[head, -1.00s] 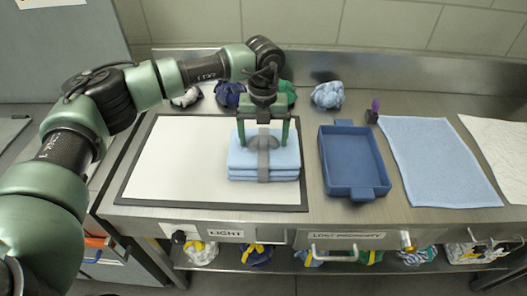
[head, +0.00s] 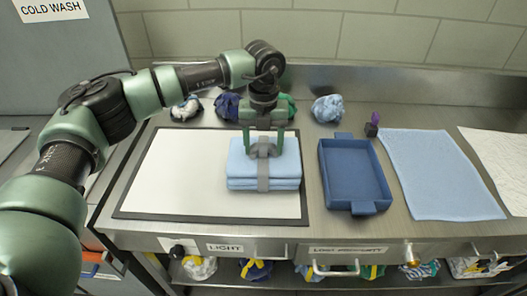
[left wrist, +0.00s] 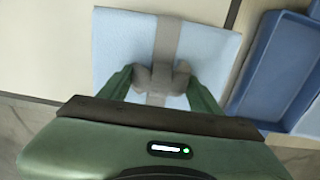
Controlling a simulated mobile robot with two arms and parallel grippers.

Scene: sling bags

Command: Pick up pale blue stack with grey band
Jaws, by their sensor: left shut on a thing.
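The pale blue stack with grey band (head: 238,170) is a folded pile on the right part of the white panel. The grey band (head: 263,179) runs over its middle, with a raised grey part on top. My left gripper (head: 264,153) points down over the stack and is shut on that raised grey part. In the left wrist view the two green fingers (left wrist: 159,82) press on it from both sides, and the pale blue stack (left wrist: 208,50) spreads behind. I cannot tell whether the stack is lifted off the panel. My right gripper is not in view.
The dark-framed white panel (head: 180,170) has free room on its left. A blue tray (head: 352,190) stands right of the stack. A pale blue cloth (head: 440,175) lies further right, near a small dark object with a purple top (head: 373,124). Bundled cloths (head: 328,108) line the back.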

